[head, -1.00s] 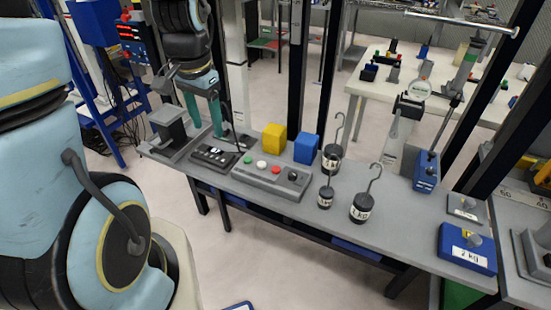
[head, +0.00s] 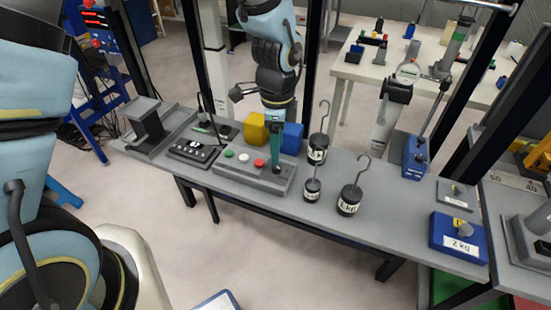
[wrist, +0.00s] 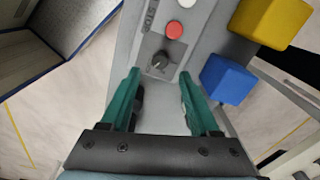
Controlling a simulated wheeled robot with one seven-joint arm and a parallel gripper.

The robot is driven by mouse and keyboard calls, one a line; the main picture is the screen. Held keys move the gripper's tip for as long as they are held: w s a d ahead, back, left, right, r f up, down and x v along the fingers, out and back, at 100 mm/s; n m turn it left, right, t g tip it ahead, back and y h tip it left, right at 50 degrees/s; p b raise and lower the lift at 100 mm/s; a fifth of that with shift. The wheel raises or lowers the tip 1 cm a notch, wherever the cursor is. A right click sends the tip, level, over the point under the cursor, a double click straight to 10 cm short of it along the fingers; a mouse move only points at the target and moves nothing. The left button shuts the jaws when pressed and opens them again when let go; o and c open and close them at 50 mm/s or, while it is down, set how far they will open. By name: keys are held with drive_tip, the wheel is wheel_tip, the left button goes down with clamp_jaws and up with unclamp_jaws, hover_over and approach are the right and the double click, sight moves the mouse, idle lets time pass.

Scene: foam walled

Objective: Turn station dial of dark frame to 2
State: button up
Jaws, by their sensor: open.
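A grey control box (head: 225,173) lies on the grey bench, with a green, a white and a red button in a row and a black dial (head: 277,168) at its right end. In the wrist view the dial (wrist: 160,62) is a dark round knob on a grey square plate, beside the red button (wrist: 175,30). Its setting and any numbers are too small to read. My gripper (wrist: 160,74) is open, its two green fingers apart, with the dial just past and between the fingertips. In the head view my gripper (head: 275,150) hangs over the dial end; contact cannot be told.
A yellow cube (head: 254,128) and a blue cube (head: 292,137) stand close behind the box. Hooked weights (head: 348,200) stand to its right. A dark keypad (head: 193,151) lies to its left. Dark frame posts (head: 309,70) rise behind the bench.

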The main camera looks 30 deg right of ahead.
sight(277, 169)
drive_tip(key=shift+f+p, duration=0.5)
drive_tip(key=shift+f, duration=2.3)
clamp_jaws()
